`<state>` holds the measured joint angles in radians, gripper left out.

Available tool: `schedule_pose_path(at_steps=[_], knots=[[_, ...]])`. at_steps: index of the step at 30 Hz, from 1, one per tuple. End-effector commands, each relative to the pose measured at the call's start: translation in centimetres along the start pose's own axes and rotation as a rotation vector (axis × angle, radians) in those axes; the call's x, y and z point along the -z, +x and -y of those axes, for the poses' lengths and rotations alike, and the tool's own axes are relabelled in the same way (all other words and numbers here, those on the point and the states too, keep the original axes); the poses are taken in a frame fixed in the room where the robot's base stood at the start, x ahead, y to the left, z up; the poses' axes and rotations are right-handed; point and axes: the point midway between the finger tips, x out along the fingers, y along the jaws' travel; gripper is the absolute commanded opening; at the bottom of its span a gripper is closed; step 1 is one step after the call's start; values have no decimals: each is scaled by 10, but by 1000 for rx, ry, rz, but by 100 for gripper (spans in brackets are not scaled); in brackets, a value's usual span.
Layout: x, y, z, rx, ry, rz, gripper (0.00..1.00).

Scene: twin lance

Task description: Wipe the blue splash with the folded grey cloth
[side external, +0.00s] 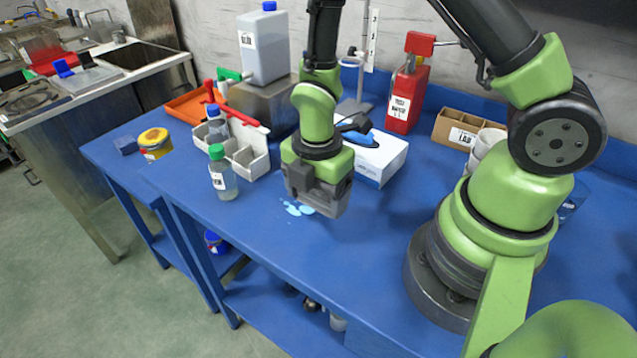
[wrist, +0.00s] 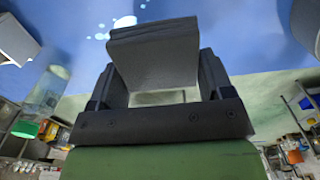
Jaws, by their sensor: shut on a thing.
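My gripper (side external: 316,184) points down over the blue bench and is shut on the folded grey cloth (side external: 326,203). In the wrist view the cloth (wrist: 155,52) is clamped between the two dark fingers of my gripper (wrist: 157,75) and sticks out beyond them. The light-blue splash (side external: 296,209) lies on the bench just left of the cloth in the side view. It shows as pale blotches (wrist: 124,22) beyond the cloth's edge in the wrist view, partly hidden by the cloth. I cannot tell whether the cloth touches the bench.
A green-capped bottle (side external: 222,175) stands left of the splash, beside a grey divided bin (side external: 246,158). A white and blue box (side external: 378,160) stands close behind my gripper. A red bottle (side external: 406,97) is farther back. The bench (side external: 300,250) is clear towards its front edge.

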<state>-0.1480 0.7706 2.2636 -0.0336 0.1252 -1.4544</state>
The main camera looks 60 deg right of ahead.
Motion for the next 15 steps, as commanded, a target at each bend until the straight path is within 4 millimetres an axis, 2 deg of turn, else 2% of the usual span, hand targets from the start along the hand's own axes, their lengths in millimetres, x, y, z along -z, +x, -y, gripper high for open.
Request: schedule_pose_path(at_steps=[13,15], knots=[[0,41,0,3,1,0,55],[0,52,1,4,2,0,55]])
